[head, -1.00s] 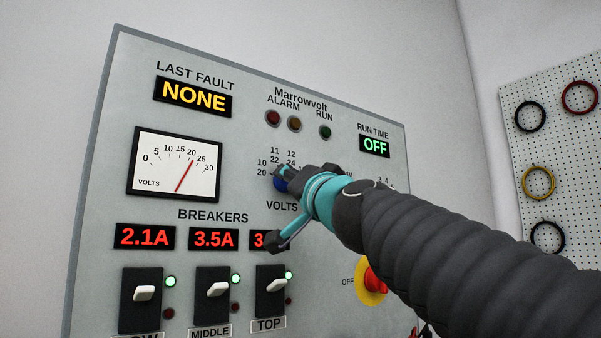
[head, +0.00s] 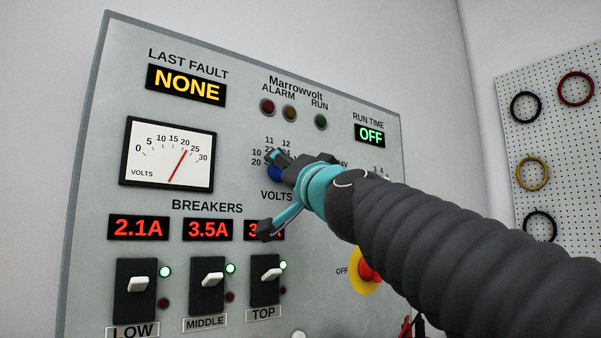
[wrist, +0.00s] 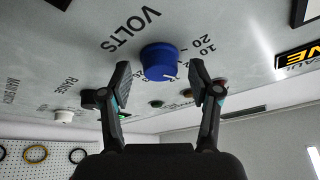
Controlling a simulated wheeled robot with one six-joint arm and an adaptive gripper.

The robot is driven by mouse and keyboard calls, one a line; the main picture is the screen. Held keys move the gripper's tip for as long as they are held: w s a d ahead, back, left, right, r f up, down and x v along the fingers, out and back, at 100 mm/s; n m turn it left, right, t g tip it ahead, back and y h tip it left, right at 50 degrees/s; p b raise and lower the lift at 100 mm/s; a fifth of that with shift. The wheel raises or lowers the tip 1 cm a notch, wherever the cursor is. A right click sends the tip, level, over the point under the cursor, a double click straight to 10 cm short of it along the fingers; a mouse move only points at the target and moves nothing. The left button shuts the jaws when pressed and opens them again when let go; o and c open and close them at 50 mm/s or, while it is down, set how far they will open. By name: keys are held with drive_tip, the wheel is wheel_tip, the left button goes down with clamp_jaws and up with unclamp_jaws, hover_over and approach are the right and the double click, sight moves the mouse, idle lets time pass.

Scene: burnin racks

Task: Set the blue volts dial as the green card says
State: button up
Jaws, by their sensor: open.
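The blue volts dial (wrist: 159,60) is on the grey panel. In the wrist view it sits just beyond and between my open fingertips, with a gap to each finger, and a short white mark shows low on its right face. My gripper (wrist: 161,86) is open with nothing held. In the head view my gripper (head: 270,192) is in front of the dial (head: 274,173) and hides much of it and some scale numbers. The numbers 10/20, 11/22 and 12/24 show around it. The green card is not in any view.
A voltmeter (head: 171,155) reads between 20 and 25. Breaker switches (head: 207,283) stand below left, under red displays. A red and yellow OFF knob (head: 367,267) is below my arm. The run time display (head: 370,135) reads OFF. A pegboard (head: 555,150) with rings hangs at right.

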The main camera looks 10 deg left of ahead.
drive_tip(key=shift+s, duration=0.1)
drive_tip(key=v, duration=1.2)
idle(0.4)
